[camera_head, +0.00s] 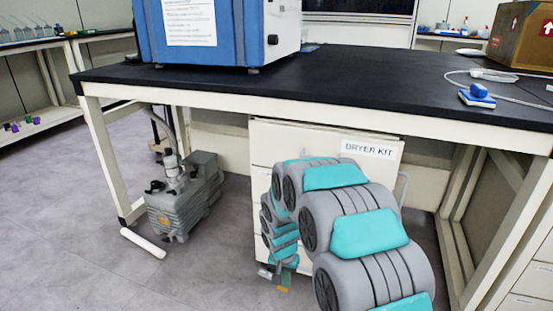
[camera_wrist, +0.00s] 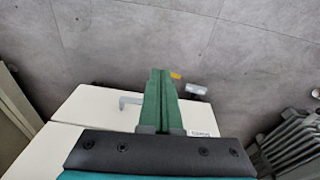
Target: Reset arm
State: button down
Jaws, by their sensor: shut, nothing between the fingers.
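My arm, grey with teal panels, reaches down in front of the white cabinet (camera_head: 380,165) labelled "DRYER KIT" in the head view. In the wrist view my gripper (camera_wrist: 160,72) shows two green fingers pressed together, with nothing between them. It points toward the grey floor, beside the white cabinet top or front (camera_wrist: 75,135). In the head view the arm's lower end is small and partly hidden by the arm links.
A grey vacuum pump (camera_head: 185,200) stands under the black-topped table (camera_head: 340,85), with a white cylinder (camera_head: 143,243) on the floor beside it. A blue and white machine (camera_head: 225,30) stands on the table. A cardboard box (camera_head: 520,38) is at the right. Floor at left is clear.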

jog(key=s+d+r+p, duration=0.1)
jog(key=s+d+r, duration=0.15)
jog(key=r, duration=0.25)
jog(key=s+d+r+n+p, duration=0.1)
jog(key=s+d+r, duration=0.1)
jog(key=s+r, duration=0.25)
jog(key=s+d+r+p, duration=0.1)
jog(key=s+d+r, duration=0.1)
jog(key=r, duration=0.3)
jog(key=s+d+r+g+p, duration=0.1)
jog(key=s+d+r, duration=0.1)
jog(key=s+r, duration=0.3)
jog(key=s+d+r+n+g+p, duration=0.1)
jog(key=s+r, duration=0.5)
jog(key=s, duration=0.7)
jog(key=s+d+r+n+y+p, duration=0.1)
jog(key=s+r, duration=0.4)
jog(key=s, duration=0.5)
jog(key=shift+d+r+g+p, duration=0.3)
jog(key=shift+d+g+p, duration=0.1)
jog(key=shift+d+p, duration=0.6)
jog(key=shift+a, duration=0.1)
